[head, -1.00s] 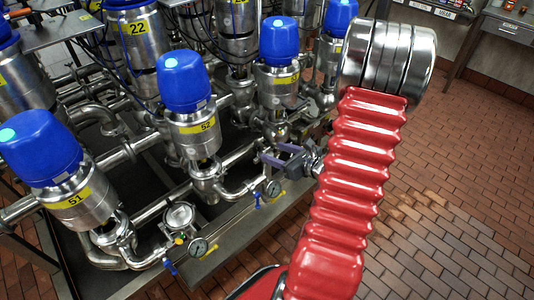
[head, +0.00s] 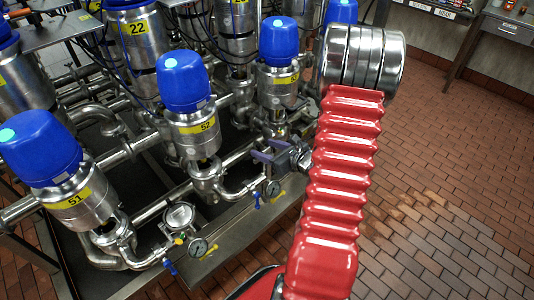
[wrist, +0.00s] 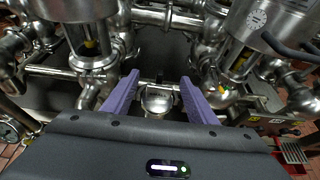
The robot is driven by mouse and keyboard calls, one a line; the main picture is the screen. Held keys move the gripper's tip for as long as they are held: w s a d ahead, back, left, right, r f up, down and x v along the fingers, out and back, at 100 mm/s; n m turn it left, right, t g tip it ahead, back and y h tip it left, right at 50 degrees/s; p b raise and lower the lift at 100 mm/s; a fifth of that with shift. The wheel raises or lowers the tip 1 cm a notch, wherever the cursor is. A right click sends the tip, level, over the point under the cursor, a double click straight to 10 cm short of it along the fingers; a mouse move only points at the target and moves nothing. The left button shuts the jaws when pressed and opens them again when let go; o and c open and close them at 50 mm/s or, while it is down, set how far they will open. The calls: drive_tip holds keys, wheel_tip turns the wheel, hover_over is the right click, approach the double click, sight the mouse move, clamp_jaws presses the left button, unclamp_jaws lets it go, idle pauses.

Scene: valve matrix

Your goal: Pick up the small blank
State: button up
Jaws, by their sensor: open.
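My gripper (head: 262,155) shows in the head view as purple fingers at the front right of the valve rack. In the wrist view my gripper (wrist: 159,78) is open, with one purple finger on each side and nothing clasped between them. A small rounded shiny metal piece (wrist: 158,101) shows between the fingers, close to the gripper body. It may be the small blank, but I cannot tell for sure. I cannot tell its distance from the fingers. I cannot pick out the blank in the head view.
Blue-capped valves (head: 198,110) and steel pipes crowd the rack around my gripper. A pressure gauge (head: 197,247) stands near the rack's front edge. In the wrist view a red tray (wrist: 294,158) is at lower right. The brick floor (head: 430,200) to the right is open.

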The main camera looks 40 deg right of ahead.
drive_tip(key=shift+c, duration=0.3)
drive_tip(key=c, duration=1.1)
